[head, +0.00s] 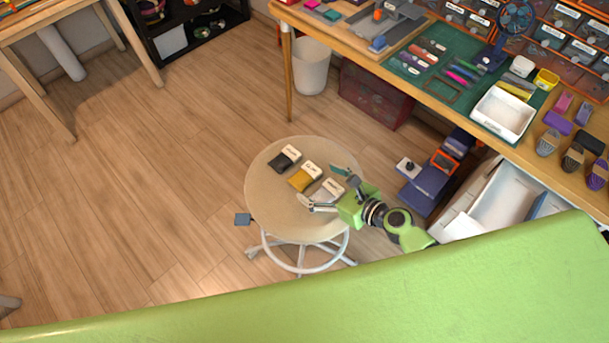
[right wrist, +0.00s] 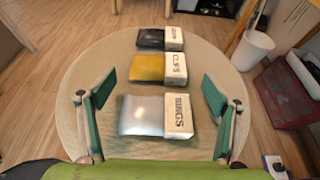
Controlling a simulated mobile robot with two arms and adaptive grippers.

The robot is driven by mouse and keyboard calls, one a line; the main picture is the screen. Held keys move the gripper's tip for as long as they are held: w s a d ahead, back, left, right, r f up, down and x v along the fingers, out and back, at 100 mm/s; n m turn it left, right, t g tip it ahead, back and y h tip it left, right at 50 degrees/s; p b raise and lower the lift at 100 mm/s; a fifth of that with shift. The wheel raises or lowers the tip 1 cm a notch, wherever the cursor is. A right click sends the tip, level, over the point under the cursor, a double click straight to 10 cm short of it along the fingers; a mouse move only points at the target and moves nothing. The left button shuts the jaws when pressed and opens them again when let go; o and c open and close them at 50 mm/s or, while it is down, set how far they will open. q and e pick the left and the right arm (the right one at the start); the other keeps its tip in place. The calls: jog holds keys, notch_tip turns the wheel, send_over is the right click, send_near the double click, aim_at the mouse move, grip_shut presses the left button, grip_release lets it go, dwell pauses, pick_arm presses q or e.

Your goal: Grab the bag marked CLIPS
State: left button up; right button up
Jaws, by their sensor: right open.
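The bag marked CLIPS (right wrist: 158,68) is yellow with a white label and lies flat on the round stool seat (head: 262,188). In the head view this yellow bag (head: 300,181) is the middle one of three in a row. My right gripper (head: 322,186) is open over the right side of the seat. In the right wrist view its fingers (right wrist: 161,97) stand apart on either side of the silver bag marked RINGS (right wrist: 142,114), with nothing held. The CLIPS bag lies just beyond the fingertips. My left gripper is not in view.
A black bag (right wrist: 150,39) with a white label lies beyond the CLIPS bag. A workbench (head: 440,90) with tools and trays stands at the upper right. Under it are a white bin (head: 311,68) and a dark red crate (head: 372,98). Floor left of the stool is mostly clear.

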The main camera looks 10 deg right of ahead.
aim_at(305, 174)
jog(key=x, duration=0.6)
jog(key=shift+a+r, duration=0.2)
jog(key=shift+r, duration=0.15)
jog(key=c, duration=1.2)
